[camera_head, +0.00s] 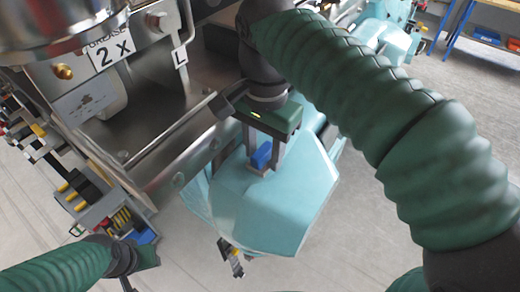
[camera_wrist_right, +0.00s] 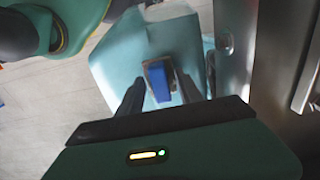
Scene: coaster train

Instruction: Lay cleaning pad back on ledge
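The cleaning pad, a small block with a blue face and a brownish edge, shows in the head view (camera_head: 262,155) and in the right wrist view (camera_wrist_right: 159,82). It appears to rest on the pale teal body of the coaster car (camera_head: 245,205). My right gripper (camera_head: 264,168) points down over the teal body, one finger on each side of the pad. In the right wrist view (camera_wrist_right: 160,90) narrow gaps show between the fingers and the pad, so it looks open. My left gripper (camera_head: 138,272) is at the lower left, partly cut off; its fingers are unclear.
A metal frame with a roller (camera_head: 95,97) and a "2 X" label stands left of the teal body. A rack of small tools (camera_head: 105,205) hangs at the left. Another teal car (camera_head: 380,30) is behind. Grey floor (camera_head: 365,235) is open at the lower right.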

